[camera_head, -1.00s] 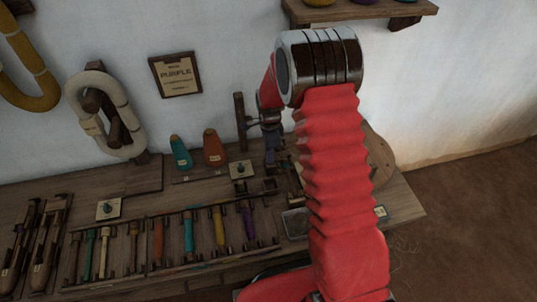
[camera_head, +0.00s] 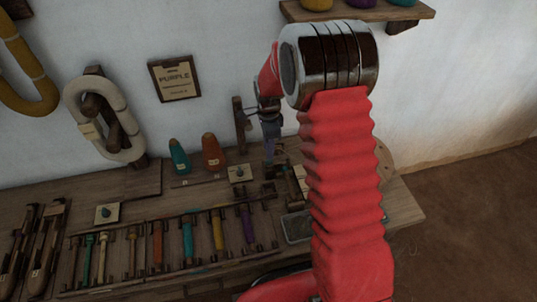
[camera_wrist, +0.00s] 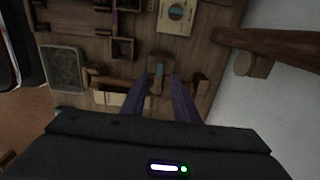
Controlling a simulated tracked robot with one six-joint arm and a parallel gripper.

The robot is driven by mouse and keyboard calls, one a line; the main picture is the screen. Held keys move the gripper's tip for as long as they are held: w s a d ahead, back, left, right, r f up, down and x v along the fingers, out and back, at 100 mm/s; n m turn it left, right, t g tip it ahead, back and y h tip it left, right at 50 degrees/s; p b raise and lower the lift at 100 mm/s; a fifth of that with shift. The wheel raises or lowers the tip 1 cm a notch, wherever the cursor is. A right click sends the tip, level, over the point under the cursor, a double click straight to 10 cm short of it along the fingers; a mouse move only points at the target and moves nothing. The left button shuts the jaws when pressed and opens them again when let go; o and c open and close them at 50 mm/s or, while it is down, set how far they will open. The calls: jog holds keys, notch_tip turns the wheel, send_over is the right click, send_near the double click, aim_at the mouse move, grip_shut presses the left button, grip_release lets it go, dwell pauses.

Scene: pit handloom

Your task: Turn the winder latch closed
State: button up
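My gripper (camera_wrist: 162,80) points down over the bench. Its two dark fingers show apart in the wrist view. A small wood-and-grey upright piece (camera_wrist: 157,74), possibly the winder latch, shows between or just beyond the fingertips; I cannot tell whether they touch it. Wooden winder parts (camera_wrist: 110,80) lie left of the fingers, with a pale card among them. In the head view my gripper (camera_head: 271,148) is over the winder end of the bench (camera_head: 405,205), and my red arm hides part of that area.
A wooden post (camera_head: 240,126) stands on the bench left of my gripper. Orange (camera_head: 212,152) and teal (camera_head: 179,156) cones stand farther left. Several coloured bobbins lie in a rack in front, with a purple one (camera_head: 248,222) nearest. A grey tray (camera_head: 297,226) is close by.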

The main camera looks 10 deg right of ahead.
notch_tip(320, 180, up, 8)
dwell(0.4)
jog(key=shift+f, duration=0.15)
jog(key=s+r+n+t, duration=0.2)
jog(key=s+r+n, duration=0.7)
jog(key=s, duration=0.6)
jog(key=s+r+n+t, duration=0.3)
jog(key=s+r+n, duration=0.6)
jog(key=s, duration=0.6)
jog(key=shift+a+r+t, duration=0.3)
jog(key=shift+r, duration=0.8)
